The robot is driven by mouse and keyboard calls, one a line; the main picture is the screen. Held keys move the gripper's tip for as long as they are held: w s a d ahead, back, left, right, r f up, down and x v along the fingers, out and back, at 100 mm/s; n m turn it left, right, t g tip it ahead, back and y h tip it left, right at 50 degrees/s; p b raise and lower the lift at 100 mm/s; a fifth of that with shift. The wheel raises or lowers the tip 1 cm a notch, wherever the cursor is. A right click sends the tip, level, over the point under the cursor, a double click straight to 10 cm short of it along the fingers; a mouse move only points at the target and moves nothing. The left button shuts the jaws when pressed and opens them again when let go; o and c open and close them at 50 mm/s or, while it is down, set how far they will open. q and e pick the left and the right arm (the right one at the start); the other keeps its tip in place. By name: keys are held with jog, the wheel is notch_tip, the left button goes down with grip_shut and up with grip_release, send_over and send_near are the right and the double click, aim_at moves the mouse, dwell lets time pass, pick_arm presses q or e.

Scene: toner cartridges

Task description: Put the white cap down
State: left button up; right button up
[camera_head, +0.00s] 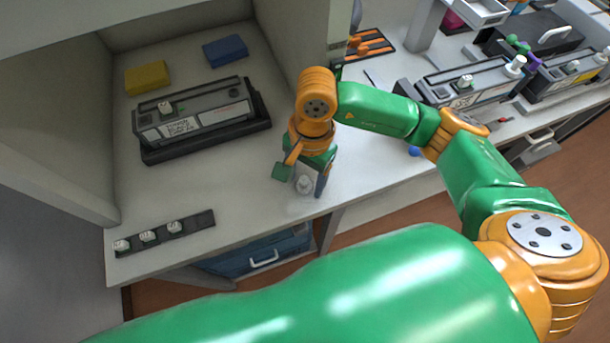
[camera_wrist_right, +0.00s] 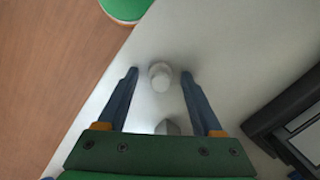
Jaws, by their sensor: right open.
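The white cap (camera_head: 304,185) stands on the pale worktop near its front edge. In the right wrist view the cap (camera_wrist_right: 160,76) is between the two fingertips, with a gap visible on each side. My right gripper (camera_head: 307,188) points down over it. In the wrist view its blue fingers (camera_wrist_right: 160,74) are open and hold nothing. In the head view the gripper partly covers the cap. My left gripper is not in view.
A toner cartridge (camera_head: 190,112) lies in a black tray behind left. A black strip with white caps (camera_head: 163,231) lies at the front left. Yellow (camera_head: 147,77) and blue (camera_head: 225,50) blocks lie at the back. A cabinet wall stands behind the gripper. Worktop between strip and gripper is clear.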

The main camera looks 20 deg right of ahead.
jog(key=shift+r+p, duration=0.4)
jog(key=shift+p, duration=0.1)
jog(key=r, duration=0.2)
jog(key=r+b, duration=0.1)
jog(key=r, duration=0.3)
jog(key=shift+w+d+b, duration=0.25)
jog(key=shift+d+b, duration=0.05)
jog(key=shift+b, duration=0.1)
jog(key=shift+r, duration=0.5)
